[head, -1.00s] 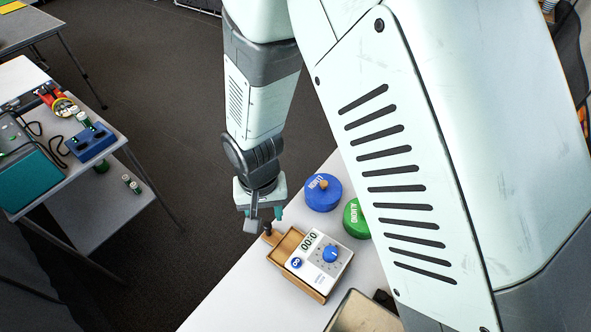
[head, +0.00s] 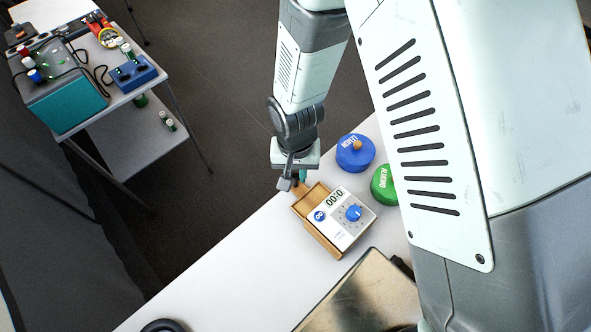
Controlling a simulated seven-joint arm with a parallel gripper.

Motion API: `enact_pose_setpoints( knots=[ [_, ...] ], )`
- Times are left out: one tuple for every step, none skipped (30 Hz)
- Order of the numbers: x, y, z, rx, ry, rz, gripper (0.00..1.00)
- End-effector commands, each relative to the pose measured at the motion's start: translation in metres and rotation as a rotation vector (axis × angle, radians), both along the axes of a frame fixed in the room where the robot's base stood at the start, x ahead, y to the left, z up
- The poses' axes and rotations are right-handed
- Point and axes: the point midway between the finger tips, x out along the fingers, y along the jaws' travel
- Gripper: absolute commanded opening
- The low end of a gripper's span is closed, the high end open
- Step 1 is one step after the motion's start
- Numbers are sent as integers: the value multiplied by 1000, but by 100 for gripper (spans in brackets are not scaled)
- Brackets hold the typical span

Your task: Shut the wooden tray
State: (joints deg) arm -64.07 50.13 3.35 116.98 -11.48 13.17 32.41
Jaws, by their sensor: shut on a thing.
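The wooden tray (head: 309,202) sticks part way out of the left side of a wooden box, like a small drawer. Its inside is bare where it shows. The box (head: 322,240) carries a white timer (head: 343,218) with a blue dial on top. My gripper (head: 297,184) points down at the tray's outer end and is shut on its handle. The fingertips and most of the handle are hard to make out at this size.
A blue round lidded tin (head: 355,153) and a green one (head: 384,184) stand behind the box. A metallic box (head: 362,295) lies in front, near my arm.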

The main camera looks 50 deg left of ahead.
Motion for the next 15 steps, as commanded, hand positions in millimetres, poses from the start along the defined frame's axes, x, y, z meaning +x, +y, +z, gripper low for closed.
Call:
enact_pose_setpoints(
  knots=[
    [0, 0, 0, 0, 0, 0, 0],
    [0, 0, 0, 0, 0, 0, 0],
    [0, 0, 0, 0, 0, 0, 0],
    [0, 0, 0, 0, 0, 0, 0],
    [0, 0, 0, 0, 0, 0, 0],
    [0, 0, 0, 0, 0, 0, 0],
    [0, -1, 0, 0, 0, 0, 0],
    [0, -3, 0, 0, 0, 0, 0],
    [0, -8, 0, -1, 0, 0, 0],
    [0, -13, 0, -1, 0, 0, 0],
    [0, -19, 0, -2, 1, -1, 0],
    [0, -27, 0, -2, 1, -2, 0],
    [0, -33, 0, -4, 1, -2, 0],
    [0, -38, 0, -2, 1, -1, 0],
    [0, -45, 0, -3, 1, -2, 0]
  ],
)
